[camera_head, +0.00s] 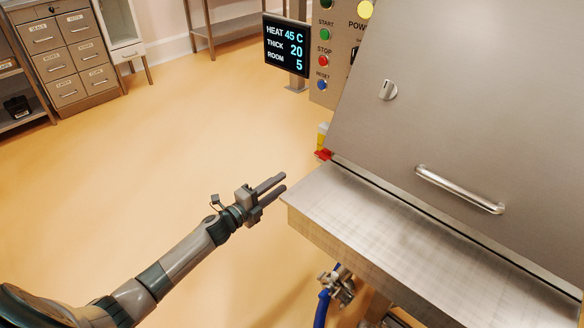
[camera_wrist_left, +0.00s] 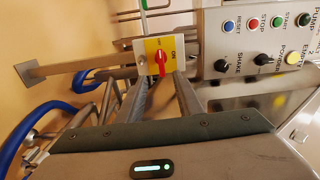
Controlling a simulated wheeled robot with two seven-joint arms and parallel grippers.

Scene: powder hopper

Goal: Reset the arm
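My left arm comes in from the lower left in the head view. Its gripper (camera_head: 283,184) points right and hangs in the air at the left end of the steel ledge, holding nothing. Its two fingers are parallel with a gap between them. In the left wrist view the left gripper (camera_wrist_left: 158,98) also shows two spaced fingers with nothing between them. My right gripper is in neither view.
The steel hopper lid (camera_head: 450,110) with a bar handle (camera_head: 458,189) stands above the ledge (camera_head: 400,245). A control panel (camera_wrist_left: 255,45) and a red rotary switch (camera_wrist_left: 160,57) lie ahead. A display (camera_head: 286,46) stands behind. Blue hose (camera_head: 321,308) hangs below. Floor at left is clear.

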